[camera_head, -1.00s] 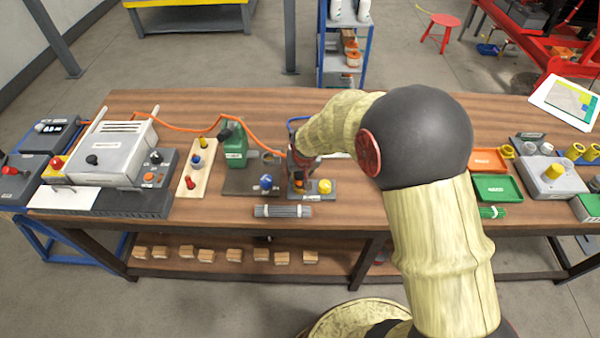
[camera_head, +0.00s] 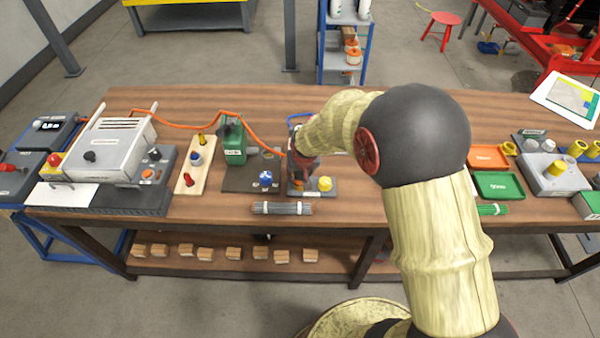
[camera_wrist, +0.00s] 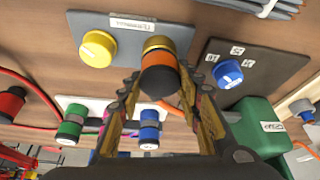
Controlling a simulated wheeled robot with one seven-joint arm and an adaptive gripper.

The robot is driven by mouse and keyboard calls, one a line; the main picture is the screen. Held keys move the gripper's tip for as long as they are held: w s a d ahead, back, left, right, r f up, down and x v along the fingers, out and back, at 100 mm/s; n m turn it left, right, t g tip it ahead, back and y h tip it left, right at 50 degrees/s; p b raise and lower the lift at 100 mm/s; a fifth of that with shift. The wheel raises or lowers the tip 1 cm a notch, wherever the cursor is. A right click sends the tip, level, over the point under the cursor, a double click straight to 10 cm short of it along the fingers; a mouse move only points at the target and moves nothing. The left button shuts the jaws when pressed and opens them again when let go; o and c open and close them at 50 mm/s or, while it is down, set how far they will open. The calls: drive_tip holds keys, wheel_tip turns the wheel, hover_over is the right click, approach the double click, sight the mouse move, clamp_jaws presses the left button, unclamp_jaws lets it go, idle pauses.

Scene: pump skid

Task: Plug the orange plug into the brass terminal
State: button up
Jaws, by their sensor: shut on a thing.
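My gripper (camera_wrist: 160,84) is shut on the orange plug (camera_wrist: 165,56), which has a dark rear end facing the wrist camera. The brass terminal (camera_wrist: 158,42) shows as a brass rim just beyond the plug, on a grey plate (camera_wrist: 182,38). The plug overlaps the terminal in this view, and I cannot tell how deep it sits or whether it is fully in. In the head view my gripper (camera_head: 300,178) is low over the same plate (camera_head: 314,192), and it hides most of the plug and terminal.
A yellow knob (camera_head: 326,183) stands on the same plate, close beside my gripper. A dark plate with a blue knob (camera_head: 265,178) and a green block (camera_head: 235,146) are to the left. An orange cable (camera_head: 180,114) runs over from the grey box (camera_head: 110,146). Grey rods (camera_head: 283,208) lie in front.

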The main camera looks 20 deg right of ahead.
drive_tip(key=shift+f, duration=0.1)
drive_tip(key=o, duration=1.4)
drive_tip(key=shift+c, duration=0.2)
drive_tip(key=v, duration=1.2)
drive_tip(key=shift+s, duration=0.1)
